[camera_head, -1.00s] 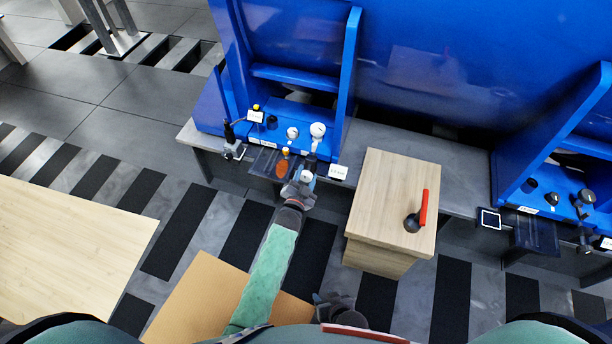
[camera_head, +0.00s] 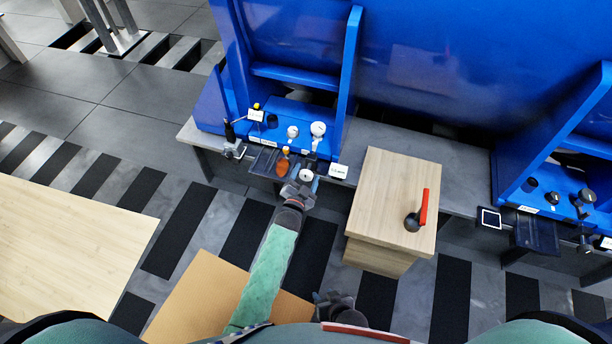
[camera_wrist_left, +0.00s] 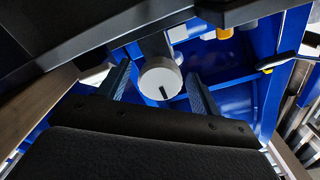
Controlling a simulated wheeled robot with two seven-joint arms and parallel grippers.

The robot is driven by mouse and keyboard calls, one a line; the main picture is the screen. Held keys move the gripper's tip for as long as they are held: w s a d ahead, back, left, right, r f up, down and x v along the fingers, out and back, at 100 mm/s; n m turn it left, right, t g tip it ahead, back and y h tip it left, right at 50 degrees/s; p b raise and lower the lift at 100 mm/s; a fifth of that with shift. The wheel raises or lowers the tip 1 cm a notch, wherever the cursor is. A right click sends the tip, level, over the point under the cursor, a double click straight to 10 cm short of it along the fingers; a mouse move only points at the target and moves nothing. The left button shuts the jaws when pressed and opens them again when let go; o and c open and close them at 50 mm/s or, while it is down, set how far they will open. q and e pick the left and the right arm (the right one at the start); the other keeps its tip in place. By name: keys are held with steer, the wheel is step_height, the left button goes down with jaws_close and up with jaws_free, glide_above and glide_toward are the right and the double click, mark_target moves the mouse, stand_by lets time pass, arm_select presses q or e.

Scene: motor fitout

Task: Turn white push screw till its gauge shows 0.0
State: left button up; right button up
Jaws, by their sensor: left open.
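The white push screw (camera_head: 306,175) is a white round knob on the front of the left blue station. In the left wrist view its white face (camera_wrist_left: 160,78) carries a short black mark pointing toward the bottom of the picture. My left gripper (camera_head: 302,183) is open, with one blue finger on each side of the knob; in the wrist view the fingers (camera_wrist_left: 159,87) show gaps to it. Two white round dials (camera_head: 318,129) (camera_head: 292,132) stand behind on the blue station; their readings are too small to make out. My right gripper (camera_head: 335,304) is low in the picture, its jaws unclear.
A wooden block (camera_head: 390,190) with a red-handled tool (camera_head: 423,208) stands to the right.

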arm_select(q)
steer(key=v, duration=0.7)
steer(key=shift+s, duration=0.15)
steer(key=shift+a, duration=0.1)
stand_by(0.7)
stand_by(0.8)
